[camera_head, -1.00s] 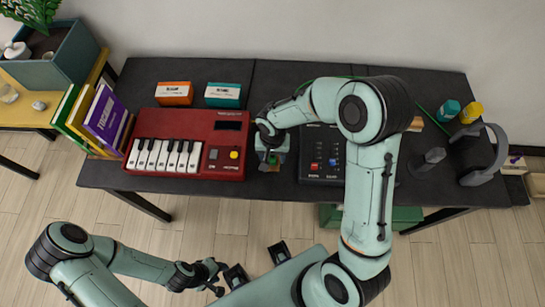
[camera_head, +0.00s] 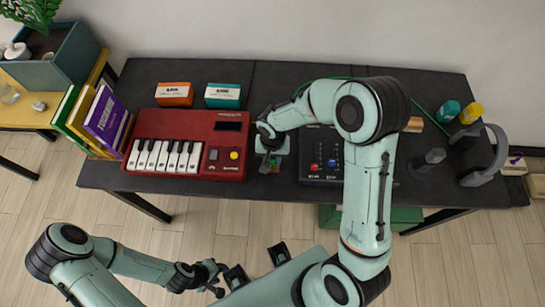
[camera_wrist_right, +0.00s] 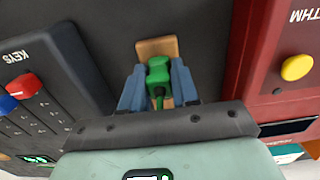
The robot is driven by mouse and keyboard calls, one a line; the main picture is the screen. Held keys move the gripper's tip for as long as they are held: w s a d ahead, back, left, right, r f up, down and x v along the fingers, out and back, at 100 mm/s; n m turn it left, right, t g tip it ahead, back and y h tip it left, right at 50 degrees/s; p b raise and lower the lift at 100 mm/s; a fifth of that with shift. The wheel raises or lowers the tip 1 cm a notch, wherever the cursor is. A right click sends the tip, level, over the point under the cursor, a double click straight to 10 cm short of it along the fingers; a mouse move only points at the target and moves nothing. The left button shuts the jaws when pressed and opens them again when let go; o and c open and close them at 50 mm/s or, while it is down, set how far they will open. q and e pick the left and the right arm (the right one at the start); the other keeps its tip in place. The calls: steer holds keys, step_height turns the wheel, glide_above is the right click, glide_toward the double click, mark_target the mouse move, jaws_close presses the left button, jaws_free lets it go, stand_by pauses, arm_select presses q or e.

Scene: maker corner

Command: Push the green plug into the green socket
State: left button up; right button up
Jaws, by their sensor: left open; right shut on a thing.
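The green plug (camera_wrist_right: 158,75) sits between the two blue-grey fingers of my right gripper (camera_wrist_right: 158,88), which is shut on it. A small wooden block (camera_wrist_right: 157,46) shows directly behind the plug; I cannot tell whether they touch. In the head view my right gripper (camera_head: 271,161) is low over the black table between the red keyboard and the dark control box, and mostly hides the plug. I cannot make out the green socket in either view. My left gripper (camera_head: 219,279) is open and empty, away from the table at the bottom.
The red keyboard (camera_head: 190,125) is left of my right gripper. The dark control box (camera_head: 318,177) with red and blue knobs is close on its right. Orange (camera_head: 174,94) and teal (camera_head: 223,96) boxes stand behind. A green cable (camera_head: 431,118) runs along the back. A headphone stand (camera_head: 497,150) is far right.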

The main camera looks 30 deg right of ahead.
arm_select(q)
steer(key=shift+w+r+p, duration=0.35)
steer(key=shift+r+p, duration=0.1)
steer(key=shift+r, duration=0.1)
steer(key=shift+w+r+p, duration=0.3)
steer(key=shift+r+p, duration=0.15)
steer(key=shift+r, duration=0.1)
arm_select(e)
step_height(320, 180, up, 20)
steer(key=shift+f, duration=0.15)
